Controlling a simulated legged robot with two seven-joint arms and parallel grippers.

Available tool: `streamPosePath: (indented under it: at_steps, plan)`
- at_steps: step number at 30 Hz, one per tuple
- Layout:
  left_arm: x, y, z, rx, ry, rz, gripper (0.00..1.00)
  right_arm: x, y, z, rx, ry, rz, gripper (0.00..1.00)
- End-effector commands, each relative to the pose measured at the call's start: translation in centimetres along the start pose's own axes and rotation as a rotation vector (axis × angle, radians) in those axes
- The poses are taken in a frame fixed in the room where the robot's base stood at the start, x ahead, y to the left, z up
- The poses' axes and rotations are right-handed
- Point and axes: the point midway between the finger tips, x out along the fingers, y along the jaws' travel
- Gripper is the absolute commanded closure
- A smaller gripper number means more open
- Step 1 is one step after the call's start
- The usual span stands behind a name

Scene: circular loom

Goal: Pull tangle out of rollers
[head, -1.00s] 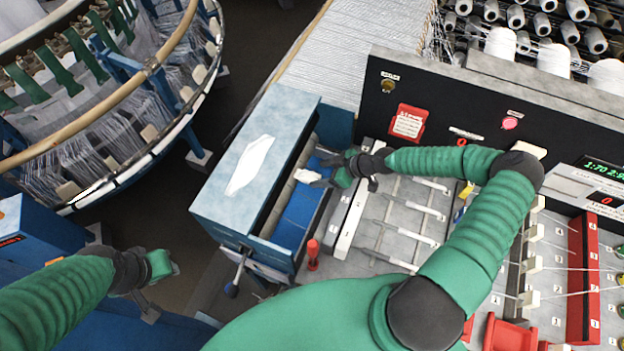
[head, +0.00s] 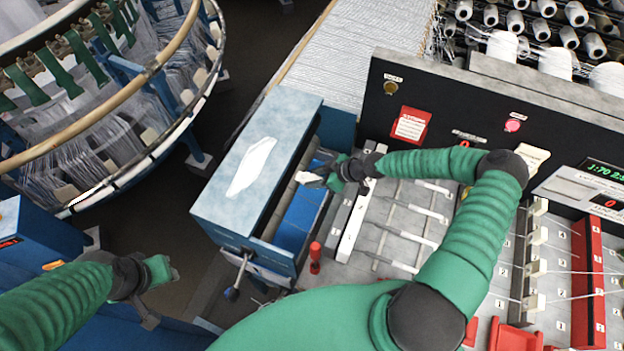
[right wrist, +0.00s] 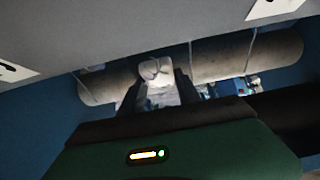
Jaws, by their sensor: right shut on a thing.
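My right gripper (head: 324,179) reaches over the blue box of the rollers (head: 303,210) and is shut on a small white tangle (head: 307,178). In the right wrist view the white tangle (right wrist: 158,72) sits between the fingertips, in front of a long grey-brown roller (right wrist: 235,57). I cannot tell whether the tangle still touches the roller. My left gripper (head: 158,285) hangs at the lower left, away from the rollers; its fingers are too unclear to judge.
A pale blue cover with a white patch (head: 250,165) stands left of the opening. A red-knobbed lever (head: 315,250) is near the box's front. The black panel (head: 450,105) stands behind, and the circular loom (head: 110,100) is at the upper left.

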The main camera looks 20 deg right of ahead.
Motion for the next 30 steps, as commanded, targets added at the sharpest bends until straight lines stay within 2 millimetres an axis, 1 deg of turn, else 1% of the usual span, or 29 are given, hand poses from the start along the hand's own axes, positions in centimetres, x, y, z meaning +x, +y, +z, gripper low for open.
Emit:
streamPosePath:
  at_steps: [1, 2, 10, 21, 30]
  plan:
    - [0.0, 0.0, 0.0, 0.000, 0.000, 0.000, 0.64, 0.0, 0.0, 0.0, -0.001, 0.000, 0.000, 0.96]
    - [0.0, 0.0, 0.0, 0.000, 0.000, 0.000, 0.64, 0.0, 0.0, 0.0, -0.001, 0.000, 0.000, 1.00]
    - [0.1, 0.0, 0.0, -0.001, 0.000, 0.000, 0.64, -0.2, 0.1, 0.3, 0.000, 0.003, 0.000, 1.00]
    - [0.5, 0.0, 0.1, 0.000, 0.000, 0.000, 0.64, -1.0, 0.1, 1.1, 0.000, 0.002, 0.000, 1.00]
    - [1.0, 0.0, 0.2, 0.000, 0.000, 0.000, 0.64, -3.3, 0.0, 3.2, 0.002, 0.001, 0.000, 1.00]
